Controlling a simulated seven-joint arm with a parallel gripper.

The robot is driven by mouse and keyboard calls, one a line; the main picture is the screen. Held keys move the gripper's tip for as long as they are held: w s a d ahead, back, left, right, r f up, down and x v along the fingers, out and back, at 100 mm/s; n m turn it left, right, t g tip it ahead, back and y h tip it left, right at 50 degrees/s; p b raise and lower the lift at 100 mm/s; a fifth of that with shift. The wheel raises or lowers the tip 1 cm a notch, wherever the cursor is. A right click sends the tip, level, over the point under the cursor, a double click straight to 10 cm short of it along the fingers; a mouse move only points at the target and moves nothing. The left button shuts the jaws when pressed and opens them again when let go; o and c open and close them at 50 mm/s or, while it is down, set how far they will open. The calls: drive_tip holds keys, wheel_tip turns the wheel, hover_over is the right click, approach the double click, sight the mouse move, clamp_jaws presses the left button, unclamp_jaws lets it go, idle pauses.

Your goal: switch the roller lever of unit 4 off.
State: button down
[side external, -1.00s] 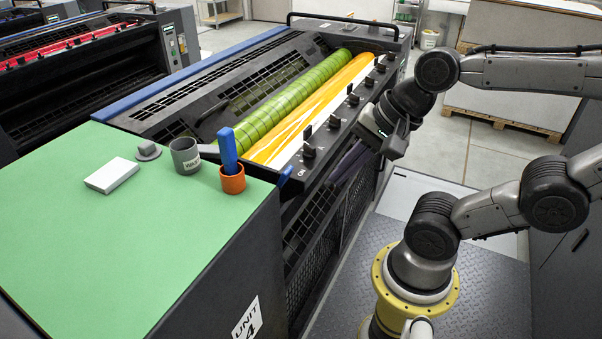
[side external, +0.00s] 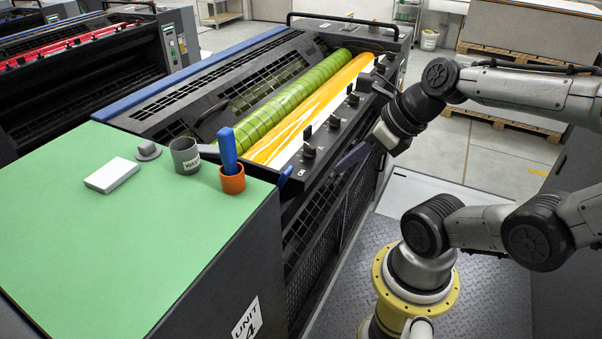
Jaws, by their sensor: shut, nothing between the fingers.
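Unit 4 is the near machine, with its label (side external: 246,318) on its front face. A row of black levers and knobs runs along its right-hand panel, the nearest being a lever (side external: 308,151) by an "ON" mark. Two more levers stand farther back, one in the middle (side external: 334,121) and one beyond (side external: 353,99). I cannot tell which one is the roller lever. My gripper (side external: 384,142) is shut and empty, pointing down and left beside the panel's right edge, apart from the near levers. Its fingertips are hard to make out. My arm hides part of the panel's far end.
A green roller (side external: 290,105) and a yellow roller (side external: 318,103) lie left of the panel. The green top (side external: 120,250) holds a white box (side external: 112,175), a grey cup (side external: 185,155) and an orange cup (side external: 232,180). A black rail (side external: 345,22) crosses the far end.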

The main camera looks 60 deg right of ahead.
idle(0.3)
drive_tip(key=w+f, duration=0.4)
drive_tip(key=w, duration=0.1)
drive_tip(key=w+f, duration=0.3)
drive_tip(key=shift+w, duration=0.25)
drive_tip(key=shift+w+r, duration=0.2)
drive_tip(key=shift+w, duration=0.35)
